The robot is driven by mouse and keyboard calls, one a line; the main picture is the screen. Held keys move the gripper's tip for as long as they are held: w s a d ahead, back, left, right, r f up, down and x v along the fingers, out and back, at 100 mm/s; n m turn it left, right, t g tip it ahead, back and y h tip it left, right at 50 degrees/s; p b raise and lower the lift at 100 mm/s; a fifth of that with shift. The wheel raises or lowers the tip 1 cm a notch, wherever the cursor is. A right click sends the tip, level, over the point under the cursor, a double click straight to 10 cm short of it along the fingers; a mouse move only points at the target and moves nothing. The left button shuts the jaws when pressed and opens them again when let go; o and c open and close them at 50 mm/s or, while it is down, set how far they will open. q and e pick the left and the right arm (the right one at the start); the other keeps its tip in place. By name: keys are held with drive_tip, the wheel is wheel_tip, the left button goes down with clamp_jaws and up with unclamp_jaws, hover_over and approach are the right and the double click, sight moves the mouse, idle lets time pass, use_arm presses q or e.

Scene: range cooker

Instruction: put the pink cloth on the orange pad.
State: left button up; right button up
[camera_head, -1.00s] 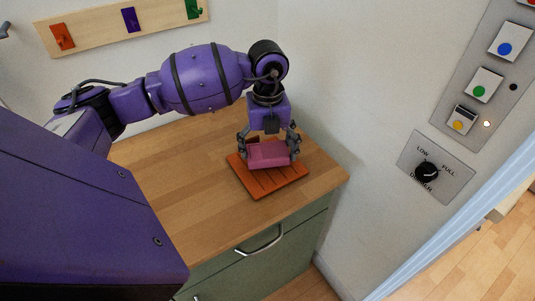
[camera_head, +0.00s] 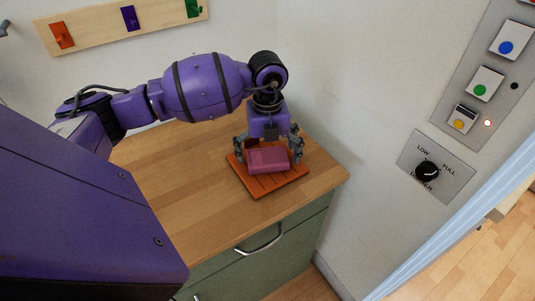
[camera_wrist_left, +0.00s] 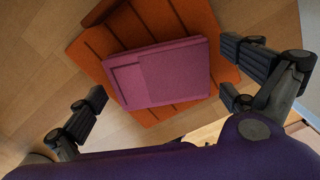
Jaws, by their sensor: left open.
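The pink cloth (camera_head: 268,160) is a folded block lying on the orange pad (camera_head: 262,187), a ribbed square on the wooden counter. The left wrist view shows the cloth (camera_wrist_left: 160,72) lying flat on the pad (camera_wrist_left: 200,20), with pad showing around much of it. My left gripper (camera_head: 269,155) is over the cloth, its fingers spread on either side of it. In the left wrist view its fingers stand apart from the cloth, with gaps on both sides. My right gripper is not in view.
The wooden counter (camera_head: 190,175) is clear to the left of the pad. A wall rises close to the right, with a dial plate (camera_head: 435,168) and a button panel (camera_head: 485,85). A board with coloured hooks (camera_head: 125,22) is on the back wall.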

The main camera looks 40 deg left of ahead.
sight(267, 156)
use_arm(q)
wheel_tip(267, 156, up, 12)
drive_tip(key=shift+r, duration=0.2)
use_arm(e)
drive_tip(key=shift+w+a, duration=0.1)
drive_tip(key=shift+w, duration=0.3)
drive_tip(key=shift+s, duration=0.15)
